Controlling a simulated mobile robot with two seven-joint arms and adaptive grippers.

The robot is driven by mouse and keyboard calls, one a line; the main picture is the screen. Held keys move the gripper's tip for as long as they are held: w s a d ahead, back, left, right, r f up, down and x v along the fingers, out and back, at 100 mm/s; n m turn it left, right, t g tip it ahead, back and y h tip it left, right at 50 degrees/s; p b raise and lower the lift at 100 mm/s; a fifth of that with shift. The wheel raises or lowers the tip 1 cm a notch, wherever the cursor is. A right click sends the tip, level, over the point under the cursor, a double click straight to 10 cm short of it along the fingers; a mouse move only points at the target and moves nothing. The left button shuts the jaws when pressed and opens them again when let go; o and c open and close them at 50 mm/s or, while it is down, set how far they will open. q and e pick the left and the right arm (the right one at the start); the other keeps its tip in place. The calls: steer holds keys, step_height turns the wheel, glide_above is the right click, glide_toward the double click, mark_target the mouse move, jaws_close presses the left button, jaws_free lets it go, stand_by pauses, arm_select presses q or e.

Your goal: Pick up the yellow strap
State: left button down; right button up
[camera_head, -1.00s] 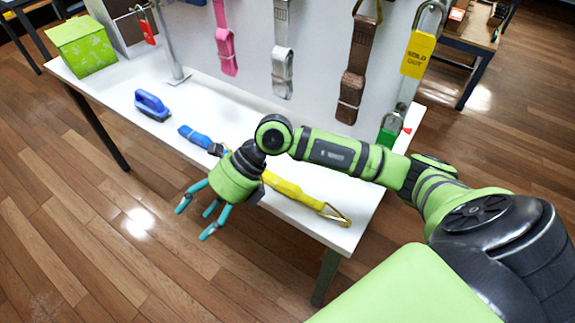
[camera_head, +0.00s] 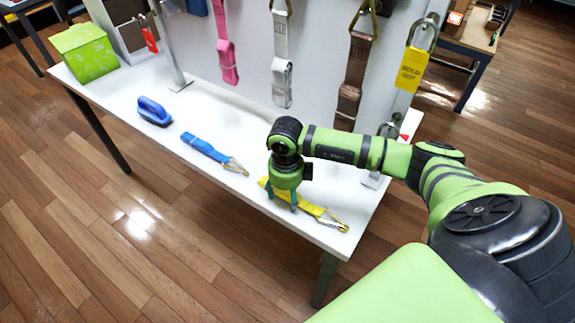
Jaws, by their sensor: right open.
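The yellow strap (camera_head: 311,209) lies on the white table, with its metal hook end (camera_head: 334,222) toward the front right. My right gripper (camera_head: 283,204) points down over the left part of the strap. Its teal fingers are open and stand around or just above the strap; I cannot tell whether they touch it. The gripper hides part of the strap's left end. My left gripper is out of view.
A blue strap (camera_head: 205,148) with a metal hook and a blue-handled brush (camera_head: 153,110) lie to the left on the white table (camera_head: 232,190). Pink (camera_head: 227,55), grey (camera_head: 281,75) and brown (camera_head: 354,75) straps hang on the panel behind. A green box (camera_head: 85,52) stands at the far left.

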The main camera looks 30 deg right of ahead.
steer(key=shift+f, duration=0.15)
jaws_close()
